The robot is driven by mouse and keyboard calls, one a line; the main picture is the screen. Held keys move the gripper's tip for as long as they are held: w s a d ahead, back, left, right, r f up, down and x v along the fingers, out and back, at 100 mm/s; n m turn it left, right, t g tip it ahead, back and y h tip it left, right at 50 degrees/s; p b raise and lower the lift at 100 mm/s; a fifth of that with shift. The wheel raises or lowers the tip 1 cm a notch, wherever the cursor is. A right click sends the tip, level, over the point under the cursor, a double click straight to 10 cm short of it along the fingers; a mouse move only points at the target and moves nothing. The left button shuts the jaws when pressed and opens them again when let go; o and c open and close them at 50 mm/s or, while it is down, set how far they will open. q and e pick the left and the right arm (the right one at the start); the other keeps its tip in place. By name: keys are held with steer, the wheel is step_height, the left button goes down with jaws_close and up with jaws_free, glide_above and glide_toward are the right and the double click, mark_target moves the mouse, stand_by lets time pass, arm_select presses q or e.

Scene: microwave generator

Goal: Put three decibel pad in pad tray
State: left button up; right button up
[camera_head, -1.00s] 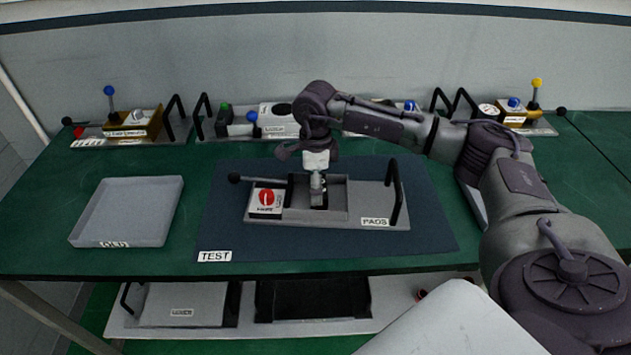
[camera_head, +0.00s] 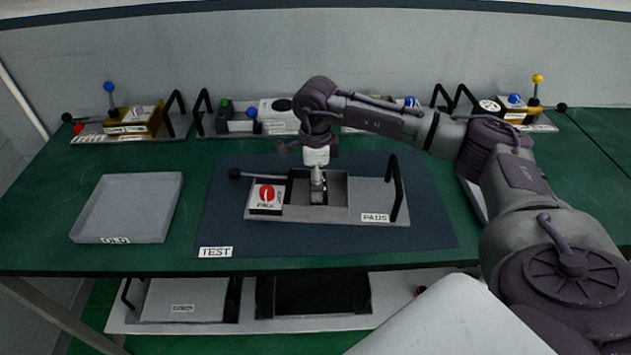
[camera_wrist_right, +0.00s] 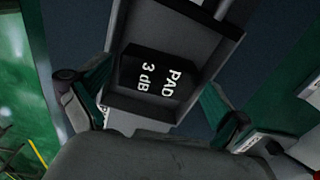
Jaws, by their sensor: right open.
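A black pad (camera_wrist_right: 157,80) marked "PAD 3 dB" lies inside a grey walled compartment (camera_wrist_right: 150,108) in the right wrist view. In the head view this compartment (camera_head: 335,203) is part of the grey tray labelled PADS (camera_head: 352,218), on the dark mat. My right gripper (camera_head: 318,193) points down into the compartment. It is open; its fingers show on both sides of the pad in the wrist view (camera_wrist_right: 155,108), apart from it. The gripper partly hides the compartment's inside in the head view. My left gripper is out of view.
The PADS tray has a black handle (camera_head: 397,190) at right and a red-and-white box (camera_head: 267,197) at left. An empty tray labelled OLD (camera_head: 127,207) stands at left. Several devices with levers line the back. Bare mat (camera_head: 330,240) lies in front.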

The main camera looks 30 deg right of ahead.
step_height(320, 180, up, 11)
steer(key=b, duration=0.2)
steer(key=shift+r, duration=0.2)
stand_by(0.4)
